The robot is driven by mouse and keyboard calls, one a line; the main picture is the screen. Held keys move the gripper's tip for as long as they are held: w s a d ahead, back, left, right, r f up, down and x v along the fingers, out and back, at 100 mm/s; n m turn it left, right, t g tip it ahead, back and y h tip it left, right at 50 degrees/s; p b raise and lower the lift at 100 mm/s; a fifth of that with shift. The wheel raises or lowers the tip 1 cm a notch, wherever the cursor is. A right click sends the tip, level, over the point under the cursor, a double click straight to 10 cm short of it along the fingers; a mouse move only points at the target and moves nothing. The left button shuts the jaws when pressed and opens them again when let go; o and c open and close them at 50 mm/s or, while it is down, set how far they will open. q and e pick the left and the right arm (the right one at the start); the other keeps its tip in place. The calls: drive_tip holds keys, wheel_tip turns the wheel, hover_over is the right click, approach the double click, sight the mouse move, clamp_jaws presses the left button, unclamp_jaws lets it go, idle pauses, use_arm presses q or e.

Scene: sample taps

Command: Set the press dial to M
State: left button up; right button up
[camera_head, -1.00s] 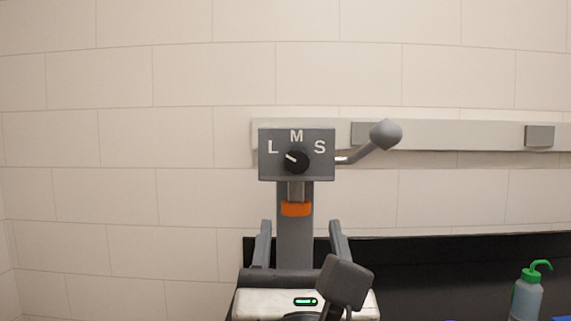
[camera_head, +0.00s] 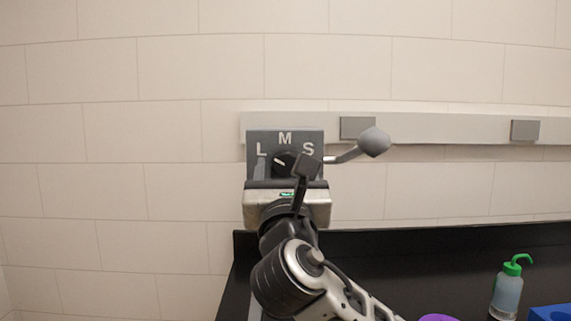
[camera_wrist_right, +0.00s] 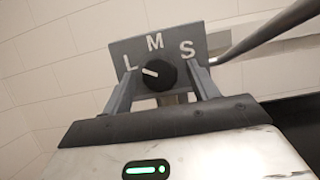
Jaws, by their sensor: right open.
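The press dial is a round black knob (camera_head: 283,160) with a white pointer line, on a grey panel (camera_head: 253,146) lettered L, M and S from left to right. Its pointer slants up and left, toward L. In the right wrist view the knob (camera_wrist_right: 158,75) shows clearly below the M. My right gripper (camera_wrist_right: 163,68) is open and empty, with a finger to each side of the knob in that view; I cannot tell whether they touch it. In the head view my right gripper (camera_head: 289,163) is in front of the panel and partly covers the knob. My left gripper is not in view.
A grey lever with a rounded knob (camera_head: 374,142) sticks out right of the panel. A pale rail (camera_head: 430,130) runs along the tiled wall. A green-capped bottle (camera_head: 507,291), a blue object (camera_head: 552,313) and a purple one (camera_head: 438,318) are on the black counter (camera_head: 400,255).

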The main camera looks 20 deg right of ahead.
drive_tip(key=shift+w+r, duration=0.1)
drive_tip(key=shift+w, duration=0.1)
drive_tip(key=c, duration=1)
drive_tip(key=shift+m, duration=0.5)
drive_tip(key=m+g+h, duration=0.1)
drive_tip(key=m+h, duration=0.1)
drive_tip(key=m, duration=0.2)
drive_tip(key=m+g+h, duration=0.1)
drive_tip(key=m+h, duration=0.1)
drive_tip(key=m, duration=0.2)
drive_tip(key=shift+a, duration=0.15)
drive_tip(key=m+g, duration=0.1)
drive_tip(key=m, duration=0.2)
drive_tip(key=m+g+h, duration=0.1)
drive_tip(key=m, duration=0.3)
drive_tip(key=shift+a+r+g+h+p, duration=0.1)
drive_tip(key=shift+r+g+h+p, duration=0.05)
drive_tip(key=shift+g+h+p, duration=0.2)
drive_tip(key=shift+g, duration=0.25)
